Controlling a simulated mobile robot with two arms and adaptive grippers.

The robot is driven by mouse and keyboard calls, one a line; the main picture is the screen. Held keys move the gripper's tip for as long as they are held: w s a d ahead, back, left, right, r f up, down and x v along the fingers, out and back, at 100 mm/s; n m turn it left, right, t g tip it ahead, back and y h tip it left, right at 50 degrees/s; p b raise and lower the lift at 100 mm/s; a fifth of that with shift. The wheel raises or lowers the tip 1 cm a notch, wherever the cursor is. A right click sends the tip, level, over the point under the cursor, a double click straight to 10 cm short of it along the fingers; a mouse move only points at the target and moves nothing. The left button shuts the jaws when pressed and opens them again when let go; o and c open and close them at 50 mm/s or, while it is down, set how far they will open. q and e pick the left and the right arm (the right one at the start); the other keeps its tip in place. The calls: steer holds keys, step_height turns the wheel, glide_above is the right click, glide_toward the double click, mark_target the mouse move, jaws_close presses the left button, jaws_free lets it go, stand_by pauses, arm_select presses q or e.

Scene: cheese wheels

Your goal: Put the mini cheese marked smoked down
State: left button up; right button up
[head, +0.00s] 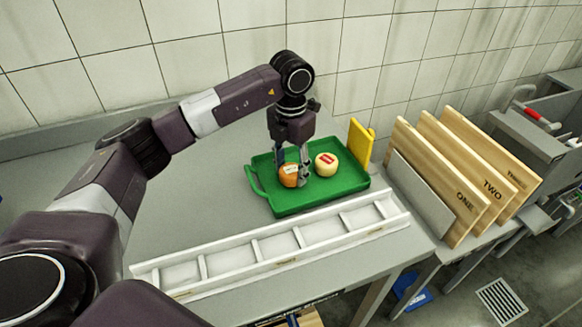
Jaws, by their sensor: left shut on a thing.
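My left gripper (291,172) points down over the green tray (330,196) and is shut on a small orange cheese (289,178) with a pale label. The label's print is too small to read. I cannot tell whether the orange cheese touches the tray floor or hangs just above it. A pale yellow mini cheese (326,165) with a red label sits on the tray just right of the gripper, close to the fingers. My right gripper is out of view.
An empty white divided rack (275,247) with several compartments lies in front of the tray. A yellow board (360,144) stands at the tray's back right. Wooden boards marked ONE (440,185), TWO (470,168) and a third stand upright at right. The tiled wall (190,60) is behind.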

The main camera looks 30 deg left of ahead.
mark_target(291, 169)
arm_select(q)
steer(key=shift+f, duration=0.2)
steer(key=o, duration=1.3)
steer(key=shift+r, duration=0.2)
step_height(291, 169, up, 12)
steer(key=shift+r+b, duration=0.1)
steer(key=shift+b, duration=0.8)
